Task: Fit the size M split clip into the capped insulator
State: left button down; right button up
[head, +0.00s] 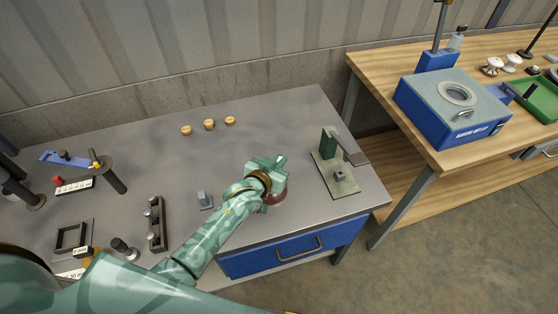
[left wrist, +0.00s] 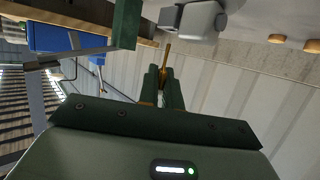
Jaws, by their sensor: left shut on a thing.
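My left gripper (head: 281,160) is over the grey bench's right half, and its fingers also show in the left wrist view (left wrist: 165,75). It is shut on a thin brass-coloured piece, likely the split clip (left wrist: 167,50), which sticks out beyond the fingertips. A reddish-brown rounded body, likely the insulator (head: 277,197), stands just below my gripper in the head view, mostly hidden by my wrist. A grey metal socket shape, likely its cap (left wrist: 203,20), is close to the clip's tip in the left wrist view. I cannot tell whether they touch. My right gripper is not in view.
A green press stand (head: 328,142) is right of my gripper. A small grey block (head: 205,201) and a dark rack (head: 155,225) are to the left.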

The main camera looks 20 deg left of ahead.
pick_arm(q)
jog(key=shift+p, duration=0.6)
dwell(1.0)
jog(key=shift+f+b, duration=1.1)
jog(key=shift+f, duration=0.45)
jog(key=c, duration=1.5)
grip_release()
jog(key=p+v, duration=0.3)
jog(key=v, duration=1.3)
jog(key=shift+s+p, duration=0.15)
jog(key=shift+p, duration=0.25)
